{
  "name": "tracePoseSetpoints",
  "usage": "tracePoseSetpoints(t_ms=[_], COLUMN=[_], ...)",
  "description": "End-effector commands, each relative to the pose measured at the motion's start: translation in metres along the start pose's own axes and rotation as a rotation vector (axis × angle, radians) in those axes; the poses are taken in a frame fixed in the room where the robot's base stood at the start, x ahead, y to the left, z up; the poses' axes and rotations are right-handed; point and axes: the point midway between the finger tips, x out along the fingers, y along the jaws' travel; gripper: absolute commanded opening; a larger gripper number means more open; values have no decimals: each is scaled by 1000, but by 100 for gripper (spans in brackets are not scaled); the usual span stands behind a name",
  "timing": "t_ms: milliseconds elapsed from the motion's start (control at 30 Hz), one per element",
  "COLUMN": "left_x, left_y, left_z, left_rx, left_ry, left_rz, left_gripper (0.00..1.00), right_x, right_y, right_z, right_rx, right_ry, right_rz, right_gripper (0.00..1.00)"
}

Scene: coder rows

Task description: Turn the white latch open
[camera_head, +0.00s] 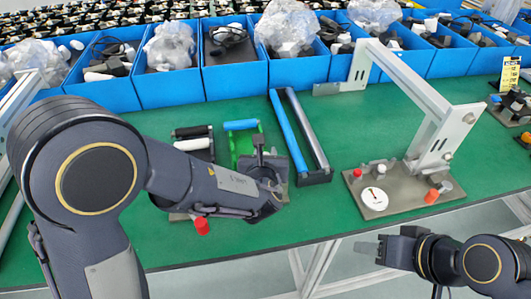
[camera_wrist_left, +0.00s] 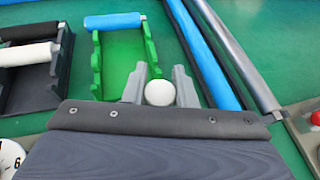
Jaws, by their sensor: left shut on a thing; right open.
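My left gripper (camera_head: 264,182) is over the green table, in front of the green-framed holder. In the left wrist view, its two grey fingers stand on either side of a round white knob (camera_wrist_left: 160,93), which looks like the top of the white latch. The gripper is shut on it. In the head view the hand hides the knob, and the latch's angle cannot be told. A base plate with a red knob (camera_head: 202,226) shows partly beneath my left arm. My right gripper (camera_head: 368,248) is open and empty beyond the table's front edge.
A green holder with a blue roller (camera_head: 241,125) and a rack with blue and grey bars (camera_head: 290,120) stand close behind the left gripper. A white-armed fixture (camera_head: 425,90) with a dial stands to the right. Blue bins (camera_head: 165,88) line the back.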

Motion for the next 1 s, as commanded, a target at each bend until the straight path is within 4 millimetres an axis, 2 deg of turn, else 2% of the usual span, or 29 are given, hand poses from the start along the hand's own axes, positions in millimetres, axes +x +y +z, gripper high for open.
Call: tracePoseSetpoints(t_ms=[433, 1000], left_x=[-1, -3], left_y=[0, 6], left_z=[1, 1], left_rx=[-39, -231], left_ry=[1, 0], left_rz=[96, 567], left_gripper=[2, 2], right_x=[-5, -24], right_y=[-2, -11], right_z=[-2, -12], right_rx=[0, 0], right_ry=[0, 0], right_rz=[0, 0], right_gripper=[45, 45])
